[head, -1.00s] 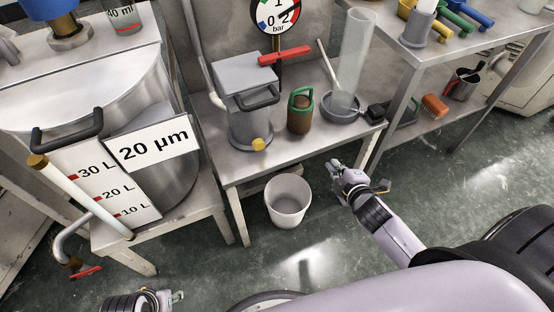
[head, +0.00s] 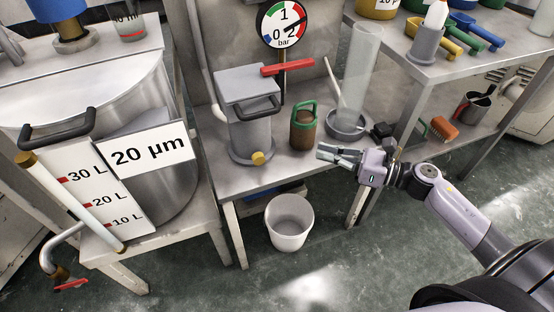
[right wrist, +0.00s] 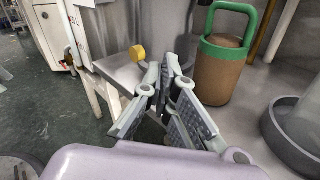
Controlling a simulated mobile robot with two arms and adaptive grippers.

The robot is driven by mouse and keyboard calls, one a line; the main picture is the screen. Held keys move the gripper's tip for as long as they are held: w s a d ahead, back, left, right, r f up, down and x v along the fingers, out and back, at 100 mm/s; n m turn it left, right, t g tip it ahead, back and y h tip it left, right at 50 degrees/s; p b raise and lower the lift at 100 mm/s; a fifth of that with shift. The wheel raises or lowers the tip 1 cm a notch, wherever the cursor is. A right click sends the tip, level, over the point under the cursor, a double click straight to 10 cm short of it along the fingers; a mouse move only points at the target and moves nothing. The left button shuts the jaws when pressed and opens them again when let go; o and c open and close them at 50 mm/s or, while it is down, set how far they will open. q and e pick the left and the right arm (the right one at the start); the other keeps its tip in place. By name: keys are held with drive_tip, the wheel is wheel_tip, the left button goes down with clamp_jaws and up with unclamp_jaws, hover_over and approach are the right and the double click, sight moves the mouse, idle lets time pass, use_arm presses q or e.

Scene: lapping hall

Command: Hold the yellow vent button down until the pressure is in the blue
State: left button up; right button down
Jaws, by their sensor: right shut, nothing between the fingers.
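The yellow vent button (head: 258,158) sits low on the front of a grey pressure pot (head: 250,118) on the middle steel table. It also shows in the right wrist view (right wrist: 137,53), beyond and slightly left of my fingertips. The round gauge (head: 285,24), marked in bar, stands behind the pot with blue, green and red zones. Its dark needle seems to point right, near the 2, but it is small. My right gripper (head: 323,153) is shut and empty, to the right of the button and apart from it, by the table's front edge. My left gripper is out of view.
A brown canister with a green handle (head: 303,128) stands right of the pot, near my right gripper. A clear cylinder (head: 359,75) stands in a grey dish (head: 349,127). A white bucket (head: 290,222) is on the floor. A steel tank (head: 85,75) stands left.

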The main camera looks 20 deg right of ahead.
drive_tip(key=n+g, duration=0.1)
drive_tip(key=s+n+g, duration=0.1)
drive_tip(key=n, duration=0.1)
drive_tip(key=s+d+f+n+g+y, duration=0.1)
drive_tip(key=shift+s+f+n, duration=0.1)
drive_tip(key=shift+s+n, duration=0.1)
drive_tip(key=shift+n, duration=0.1)
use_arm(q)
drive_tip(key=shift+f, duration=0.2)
use_arm(e)
approach(258, 158)
drive_tip(key=w+a, duration=0.1)
drive_tip(key=w+a+f, duration=0.2)
drive_tip(key=a, duration=0.1)
drive_tip(key=shift+w+f, duration=0.1)
drive_tip(key=shift+w, duration=0.25)
